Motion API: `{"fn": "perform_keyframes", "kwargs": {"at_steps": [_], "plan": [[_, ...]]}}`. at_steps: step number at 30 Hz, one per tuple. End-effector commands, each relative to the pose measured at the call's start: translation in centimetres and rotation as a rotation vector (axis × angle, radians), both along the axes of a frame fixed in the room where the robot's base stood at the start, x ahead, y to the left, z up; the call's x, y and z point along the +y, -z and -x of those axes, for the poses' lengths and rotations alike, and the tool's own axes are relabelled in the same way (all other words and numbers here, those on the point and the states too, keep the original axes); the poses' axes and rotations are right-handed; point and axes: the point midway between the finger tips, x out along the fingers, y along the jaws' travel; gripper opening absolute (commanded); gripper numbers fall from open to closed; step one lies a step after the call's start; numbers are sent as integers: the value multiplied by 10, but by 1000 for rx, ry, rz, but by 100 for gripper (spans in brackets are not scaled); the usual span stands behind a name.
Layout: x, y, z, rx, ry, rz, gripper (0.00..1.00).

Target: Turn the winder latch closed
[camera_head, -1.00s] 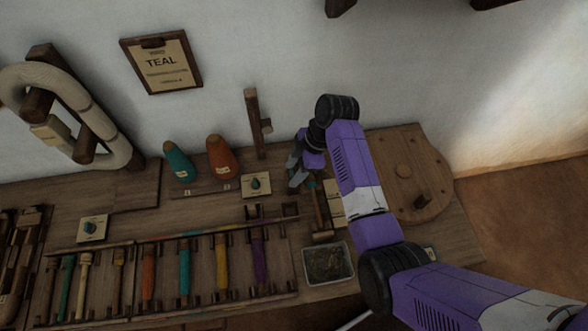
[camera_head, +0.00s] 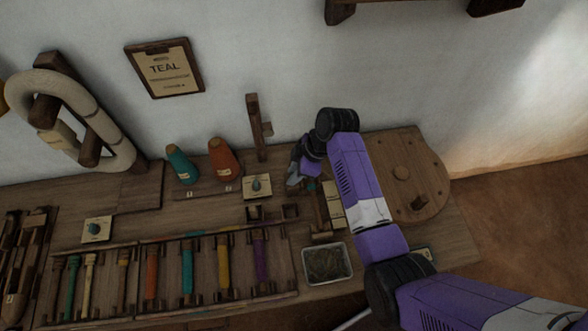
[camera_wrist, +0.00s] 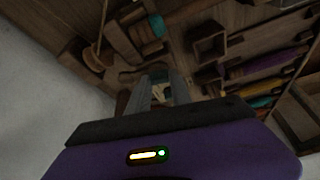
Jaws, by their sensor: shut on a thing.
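The winder (camera_head: 322,212) is a small wooden frame on the bench beneath my forearm, partly hidden by my arm. In the wrist view a teal bobbin (camera_wrist: 156,27) sits in its wooden parts. My gripper (camera_head: 293,182) is low at the winder's left end. In the wrist view my two grey fingers (camera_wrist: 162,88) are shut on a small wooden piece (camera_wrist: 146,70), which seems to be the latch. The fingers and palm hide most of it, so its angle cannot be told.
A metal-rimmed tray (camera_head: 328,263) stands in front of the winder. A round wooden board (camera_head: 410,172) lies to the right. An upright wooden post (camera_head: 257,128) and teal and orange cones (camera_head: 181,166) stand to the left. A bobbin rack (camera_head: 205,270) fills the front.

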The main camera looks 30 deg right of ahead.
Motion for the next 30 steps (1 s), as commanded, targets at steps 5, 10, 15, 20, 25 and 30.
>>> {"fn": "perform_keyframes", "kwargs": {"at_steps": [5,10,15,20,25,30], "plan": [[1,-4,3,2,162,0,0],[2,-4,3,2,322,0,0],[3,-4,3,1,482,0,0],[3,-4,3,0,636,1,0],[5,-3,4,0,795,1,0],[6,-3,3,-1,954,1,0]]}}
